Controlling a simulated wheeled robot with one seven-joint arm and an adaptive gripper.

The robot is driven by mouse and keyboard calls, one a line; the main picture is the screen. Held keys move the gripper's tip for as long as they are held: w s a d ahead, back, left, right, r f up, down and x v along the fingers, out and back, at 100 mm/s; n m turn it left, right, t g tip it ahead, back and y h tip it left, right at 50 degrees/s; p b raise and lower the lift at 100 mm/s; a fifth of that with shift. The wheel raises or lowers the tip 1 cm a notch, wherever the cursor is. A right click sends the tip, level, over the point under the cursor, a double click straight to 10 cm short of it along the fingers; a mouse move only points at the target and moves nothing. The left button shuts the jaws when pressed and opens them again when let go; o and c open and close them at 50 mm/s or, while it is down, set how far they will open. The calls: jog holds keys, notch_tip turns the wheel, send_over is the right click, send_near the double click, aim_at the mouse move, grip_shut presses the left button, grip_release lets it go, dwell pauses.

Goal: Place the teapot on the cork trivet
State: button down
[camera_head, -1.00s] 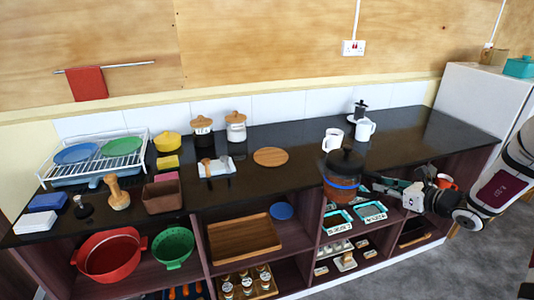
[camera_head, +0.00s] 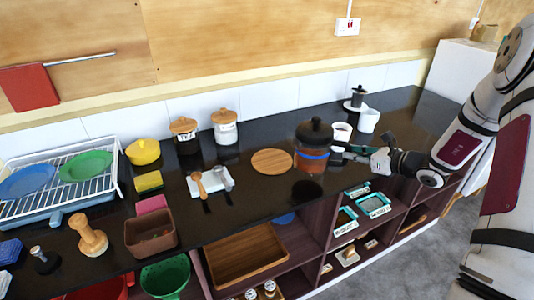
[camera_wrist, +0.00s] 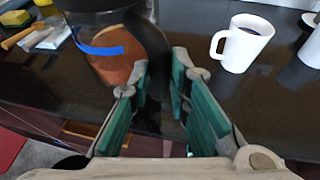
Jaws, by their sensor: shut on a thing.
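The teapot (camera_head: 312,160) is a see-through pot with brown contents, a black lid and a blue band. It looks upright, over the front part of the counter; I cannot tell whether its base touches. My gripper (camera_head: 340,153) is at its right side, shut on its black handle. In the wrist view, the teapot (camera_wrist: 112,62) is at the upper left and the handle lies between my green-padded fingers (camera_wrist: 160,78). The round cork trivet (camera_head: 272,161) lies flat and empty on the counter, just left of the teapot.
White mugs (camera_head: 368,121) stand behind my gripper, with a dark pot on a saucer (camera_head: 356,104) beyond. Left of the trivet, wooden spoons lie on a white rest (camera_head: 210,184). Two lidded jars (camera_head: 225,130) stand at the back. Open shelves lie below the counter's front edge.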

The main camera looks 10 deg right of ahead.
jog(key=w+a, duration=0.3)
jog(key=w+a+p, duration=0.1)
jog(key=w+a, duration=0.3)
jog(key=w+a+f, duration=0.1)
jog(key=w+a, duration=0.2)
jog(key=a, duration=0.1)
jog(key=shift+w+a+p, duration=0.1)
jog(key=shift+w+p, duration=0.25)
jog(key=shift+p, duration=0.05)
jog(key=shift+w+a+f+p, duration=0.15)
jog(key=shift+f+p, duration=0.05)
jog(key=shift+f, duration=0.4)
jog(key=shift+w+a+f+p, duration=0.15)
jog(key=shift+f, duration=1.05)
jog(key=c, duration=1.9)
grip_release()
jog(key=shift+f, duration=0.25)
jog(key=shift+c, duration=0.2)
jog(key=o, duration=0.4)
jog(key=shift+r, duration=0.1)
